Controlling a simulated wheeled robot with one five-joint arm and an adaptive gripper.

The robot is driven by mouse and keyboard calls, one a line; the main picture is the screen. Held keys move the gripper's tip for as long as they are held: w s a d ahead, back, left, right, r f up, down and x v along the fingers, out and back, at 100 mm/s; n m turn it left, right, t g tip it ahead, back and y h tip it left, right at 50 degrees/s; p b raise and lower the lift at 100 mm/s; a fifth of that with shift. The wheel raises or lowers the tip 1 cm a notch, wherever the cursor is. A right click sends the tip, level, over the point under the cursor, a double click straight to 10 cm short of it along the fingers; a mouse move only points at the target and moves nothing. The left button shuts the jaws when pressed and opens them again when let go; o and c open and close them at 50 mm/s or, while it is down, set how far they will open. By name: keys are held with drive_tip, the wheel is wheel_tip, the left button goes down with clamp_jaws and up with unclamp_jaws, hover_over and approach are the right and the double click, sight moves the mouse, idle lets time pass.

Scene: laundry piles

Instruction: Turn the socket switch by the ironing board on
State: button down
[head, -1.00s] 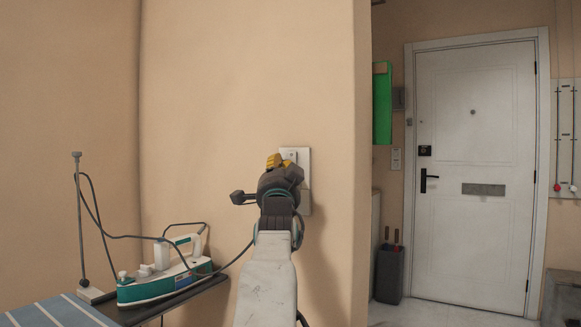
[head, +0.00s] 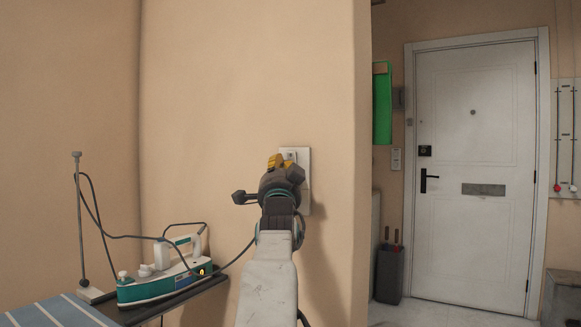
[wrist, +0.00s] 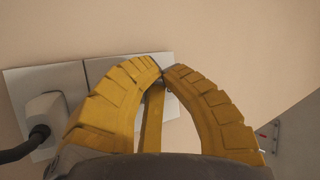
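The white socket switch plate (head: 304,155) is on the beige wall, partly hidden behind my gripper (head: 275,160). In the wrist view, the plate with the switch (wrist: 102,68) sits beside a socket plate (wrist: 40,78) holding a white plug (wrist: 45,112) with a dark cord. My gripper's yellow fingers (wrist: 163,72) are shut, tips together, in front of the switch plate; the fingers cover the rocker there, and I cannot tell whether they touch it. The ironing board (head: 62,314) is at the lower left. A teal and white iron (head: 150,290) at its end shows a small orange light.
A cord runs from the iron toward the socket, and a cord-holder pole (head: 79,220) stands beside it. To the right, past the wall's edge, are a dark bin (head: 390,275) and a white door (head: 475,130). Some floor before the door is clear.

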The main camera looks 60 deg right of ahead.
drive_tip(key=shift+a, duration=0.1)
drive_tip(key=shift+a+r+b, duration=0.1)
drive_tip(key=shift+a+b, duration=0.5)
idle(0.4)
drive_tip(key=w+a+f+n+t+y+p, duration=0.1)
drive_tip(key=w+a+n+t+y+p, duration=0.1)
drive_tip(key=w+a+n+y+p, duration=0.65)
drive_tip(key=w+a+f+n+g+y+p, duration=0.1)
drive_tip(key=w+a+f+n+y+p, duration=0.15)
drive_tip(key=a+p, duration=0.45)
drive_tip(key=w+a+f+n+y+p, duration=0.1)
drive_tip(key=a+f+n+y+p, duration=0.15)
drive_tip(key=a, duration=0.95)
drive_tip(key=s+a+f+n+g+y+p, duration=0.25)
drive_tip(key=s+a+p, duration=0.2)
drive_tip(key=a, duration=0.35)
drive_tip(key=s+a+f+n+g+y+p, duration=0.25)
drive_tip(key=s+a+n+p, duration=0.2)
drive_tip(key=a, duration=0.25)
drive_tip(key=s+a+f+n+g+y+p, duration=0.1)
drive_tip(key=s+a+f+n+p, duration=0.1)
drive_tip(key=s, duration=0.4)
drive_tip(key=s+a+f+n+g+y+p, duration=0.1)
drive_tip(key=s+a+f+n+g+p, duration=0.1)
drive_tip(key=s+a+p, duration=0.3)
drive_tip(key=shift+s+a+n+g, duration=0.2)
drive_tip(key=shift+s+n+g, duration=0.1)
drive_tip(key=shift+s+n, duration=0.4)
